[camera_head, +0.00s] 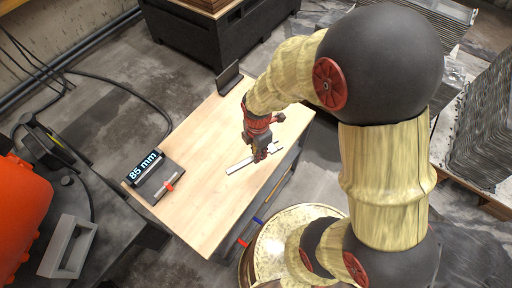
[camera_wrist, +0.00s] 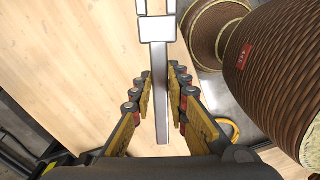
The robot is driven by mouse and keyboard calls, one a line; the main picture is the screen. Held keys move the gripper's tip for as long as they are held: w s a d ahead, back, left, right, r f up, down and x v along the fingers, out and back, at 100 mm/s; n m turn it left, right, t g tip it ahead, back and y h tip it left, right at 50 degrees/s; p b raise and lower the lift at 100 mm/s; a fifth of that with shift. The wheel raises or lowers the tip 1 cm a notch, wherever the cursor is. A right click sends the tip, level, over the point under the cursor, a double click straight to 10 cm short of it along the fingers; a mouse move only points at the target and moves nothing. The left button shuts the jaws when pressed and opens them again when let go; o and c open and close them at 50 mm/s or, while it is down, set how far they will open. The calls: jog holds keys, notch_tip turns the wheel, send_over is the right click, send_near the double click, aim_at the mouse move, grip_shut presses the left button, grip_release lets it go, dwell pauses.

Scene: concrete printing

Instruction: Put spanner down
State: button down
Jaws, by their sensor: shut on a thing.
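The spanner (camera_wrist: 161,95) is a silver-grey flat bar with a wider pale head at the top of the wrist view. My gripper (camera_wrist: 161,88) is shut on its shaft, with a yellow-and-black finger on each side. In the head view the spanner (camera_head: 240,166) shows as a thin light bar beneath my gripper (camera_head: 261,156), over the right part of the light wooden tabletop (camera_head: 205,138). It looks low and about level with the top. I cannot tell whether it touches the wood. My fingers hide its middle in the head view.
A display reading 85 mm (camera_head: 145,165) stands at the table's left edge, beside a tool with an orange-red part (camera_head: 168,186). A dark upright bracket (camera_head: 229,78) is at the far edge. The table's middle and near part are clear. A black bin (camera_head: 205,40) stands behind.

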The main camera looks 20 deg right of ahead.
jog(key=w+d+f, duration=0.1)
jog(key=f, duration=0.1)
jog(key=w+d+f+b, duration=0.1)
jog(key=w, duration=0.1)
jog(key=w+d+f, duration=0.1)
jog(key=w+f, duration=0.1)
jog(key=shift+d+f, duration=0.1)
jog(key=shift+f, duration=0.2)
jog(key=shift+w+d+f+b, duration=0.25)
jog(key=shift+w+f+b, duration=0.2)
jog(key=shift+f, duration=0.15)
jog(key=shift+f+b, duration=0.45)
jog(key=shift+f, duration=1.05)
jog(key=shift+f, duration=0.15)
jog(key=c, duration=1.7)
grip_release()
jog(key=shift+c, duration=0.2)
